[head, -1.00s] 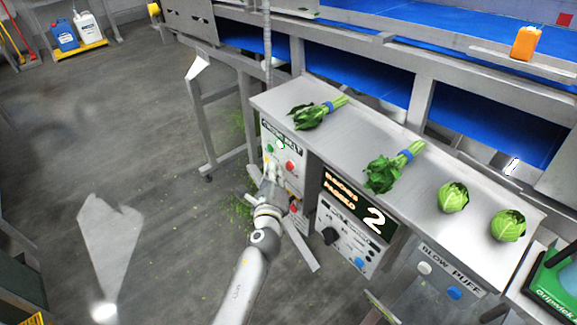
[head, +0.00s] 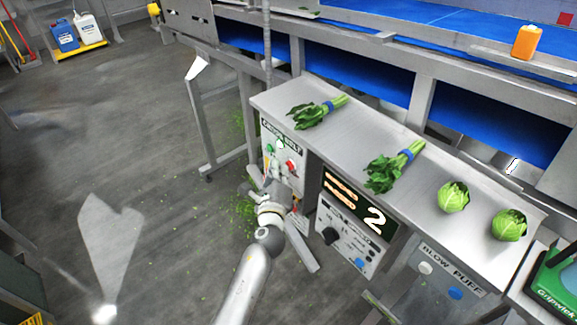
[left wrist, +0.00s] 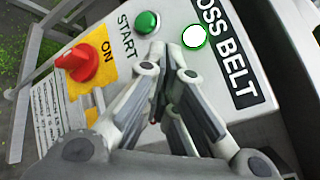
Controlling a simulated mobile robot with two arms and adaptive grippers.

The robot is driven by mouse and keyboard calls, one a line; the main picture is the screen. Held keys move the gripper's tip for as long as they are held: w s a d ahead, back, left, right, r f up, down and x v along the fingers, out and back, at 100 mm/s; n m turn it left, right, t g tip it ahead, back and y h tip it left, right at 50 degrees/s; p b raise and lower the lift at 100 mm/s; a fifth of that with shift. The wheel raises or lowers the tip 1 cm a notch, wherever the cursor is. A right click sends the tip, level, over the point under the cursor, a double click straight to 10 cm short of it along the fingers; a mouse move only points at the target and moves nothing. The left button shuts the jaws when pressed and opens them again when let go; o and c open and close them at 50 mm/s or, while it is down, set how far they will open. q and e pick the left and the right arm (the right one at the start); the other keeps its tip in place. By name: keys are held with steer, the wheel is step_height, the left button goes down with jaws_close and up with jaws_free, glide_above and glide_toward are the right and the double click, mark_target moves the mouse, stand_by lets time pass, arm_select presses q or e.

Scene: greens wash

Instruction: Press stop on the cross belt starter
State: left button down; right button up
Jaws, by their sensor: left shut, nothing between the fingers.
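The cross belt starter (head: 284,152) is a light grey box under the near left end of the steel bench. In the head view its face has a green button (head: 269,148), a white lamp (head: 280,144) and a red button (head: 291,165). My left gripper (head: 275,175) is shut and empty, close in front of the face, below and left of the red button. The left wrist view shows the green START button (left wrist: 147,22), the white lamp (left wrist: 194,37) and a red rotary switch (left wrist: 80,65) on yellow. There the gripper (left wrist: 164,108) hides the stop button; contact cannot be told.
A counter box reading 2 (head: 374,220) stands right of the starter, then a blow puff panel (head: 440,275). Bunched greens (head: 310,114) and cabbages (head: 453,196) lie on the bench (head: 350,128) above. The floor to the left is open.

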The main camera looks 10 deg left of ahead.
arm_select(q)
steer(key=shift+w+d, duration=0.25)
stand_by(0.6)
steer(key=shift+a, duration=0.1)
steer(key=shift+s+a, duration=0.45)
steer(key=shift+s, duration=0.2)
steer(key=s+a, duration=0.1)
steer(key=s, duration=0.1)
steer(key=s+a+p, duration=0.1)
steer(key=s+a, duration=0.1)
stand_by(0.4)
stand_by(0.6)
